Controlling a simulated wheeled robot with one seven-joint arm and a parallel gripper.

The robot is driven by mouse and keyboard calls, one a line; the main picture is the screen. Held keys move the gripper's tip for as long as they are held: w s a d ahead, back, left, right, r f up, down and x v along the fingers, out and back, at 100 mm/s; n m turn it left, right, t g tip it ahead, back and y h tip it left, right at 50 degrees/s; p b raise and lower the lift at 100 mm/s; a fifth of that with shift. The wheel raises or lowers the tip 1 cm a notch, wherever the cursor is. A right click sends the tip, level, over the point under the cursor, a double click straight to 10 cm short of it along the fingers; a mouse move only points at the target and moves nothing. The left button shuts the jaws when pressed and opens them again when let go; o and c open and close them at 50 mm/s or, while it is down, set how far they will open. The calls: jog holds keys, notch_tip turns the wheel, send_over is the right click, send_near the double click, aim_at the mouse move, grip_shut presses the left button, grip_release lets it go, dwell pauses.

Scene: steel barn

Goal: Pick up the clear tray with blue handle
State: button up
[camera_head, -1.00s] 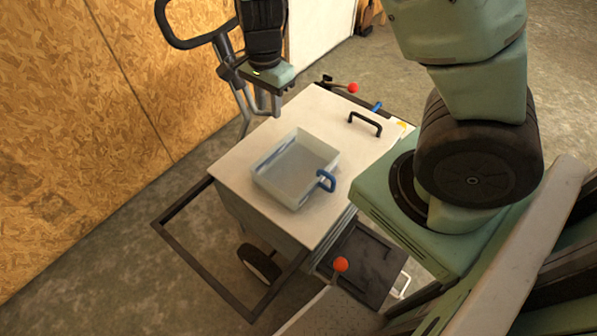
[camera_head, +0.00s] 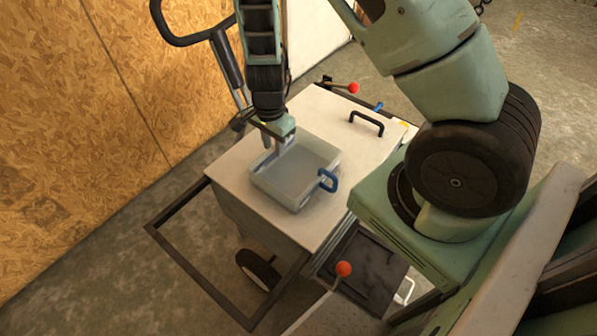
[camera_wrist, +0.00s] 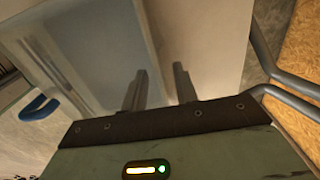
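The clear tray (camera_head: 292,203) sits on a white-topped cart, its blue handle (camera_head: 328,181) on the near right side. My gripper (camera_head: 274,146) points down at the tray's far left wall, opposite that handle. In the wrist view my gripper (camera_wrist: 159,88) is open, with a gap between its two fingers. One finger shows over the tray's inside and the other over its outer side, with the tray wall (camera_wrist: 160,45) running toward the gap. I cannot tell whether the fingers touch the wall. The blue handle (camera_wrist: 40,108) also shows at the left there.
The cart top (camera_head: 240,168) is bare around the tray, with a black handle (camera_head: 367,123) toward the back right. Red-knobbed levers (camera_head: 344,269) stand at the cart's edges. A black looped bar (camera_head: 185,38) rises behind, near the wooden wall (camera_head: 75,120).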

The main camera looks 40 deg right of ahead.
aim_at(275, 160)
notch_tip(275, 160, down, 3)
jog(key=shift+f, duration=0.15)
jog(key=shift+c, duration=0.3)
grip_shut()
